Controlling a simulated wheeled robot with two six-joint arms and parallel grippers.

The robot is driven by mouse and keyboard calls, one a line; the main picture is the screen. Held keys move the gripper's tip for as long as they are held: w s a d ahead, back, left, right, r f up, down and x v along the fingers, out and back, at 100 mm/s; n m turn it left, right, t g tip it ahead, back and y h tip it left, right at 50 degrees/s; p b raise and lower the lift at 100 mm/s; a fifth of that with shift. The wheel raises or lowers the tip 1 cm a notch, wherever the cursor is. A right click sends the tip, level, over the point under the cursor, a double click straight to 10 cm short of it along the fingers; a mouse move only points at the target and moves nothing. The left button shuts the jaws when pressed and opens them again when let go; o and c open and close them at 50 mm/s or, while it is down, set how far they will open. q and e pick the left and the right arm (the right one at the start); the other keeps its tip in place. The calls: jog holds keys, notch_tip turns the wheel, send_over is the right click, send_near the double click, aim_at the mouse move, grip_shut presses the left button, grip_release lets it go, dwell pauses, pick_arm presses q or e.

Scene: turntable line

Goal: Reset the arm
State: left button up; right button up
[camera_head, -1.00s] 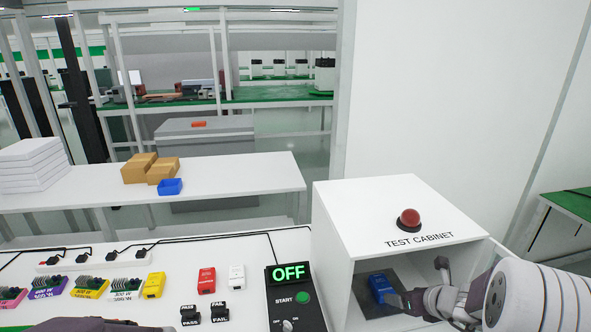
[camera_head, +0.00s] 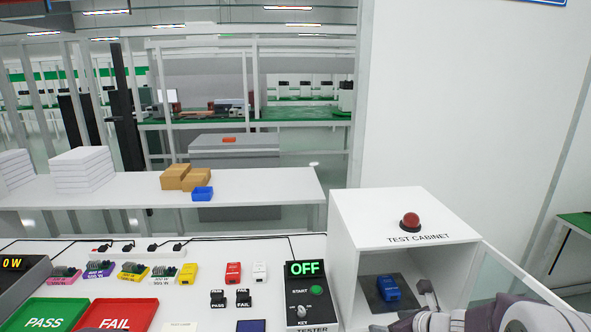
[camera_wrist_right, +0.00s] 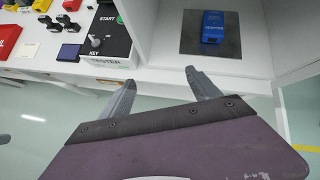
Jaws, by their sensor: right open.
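My right gripper (camera_head: 403,308) is at the front of the open test cabinet (camera_head: 344,215), low in the head view. Its two grey fingers are apart with nothing between them; this shows clearly in the right wrist view (camera_wrist_right: 160,78). A blue device (camera_head: 388,288) lies on a dark mat (camera_head: 405,302) inside the cabinet. In the wrist view the device (camera_wrist_right: 213,27) is beyond the fingertips, clear of them. My left gripper is not in view.
The tester (camera_head: 311,291) stands left of the cabinet and its display reads OFF. A red button (camera_head: 409,222) is on the cabinet top. Green PASS (camera_head: 45,314) and red FAIL (camera_head: 118,313) trays lie at the left. The open cabinet door (camera_head: 520,272) is at the right.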

jog(key=s+a+f+n+g+y+p, duration=0.15)
jog(key=s+a+n+g, duration=0.35)
jog(key=s+a+n, duration=0.7)
jog(key=s+d+f+n+g+h, duration=0.2)
jog(key=s+d+n, duration=0.4)
jog(key=n, duration=1.3)
jog(key=shift+s+d+f+h, duration=0.25)
jog(key=shift+s+f+h, duration=0.2)
jog(key=shift+h, duration=0.6)
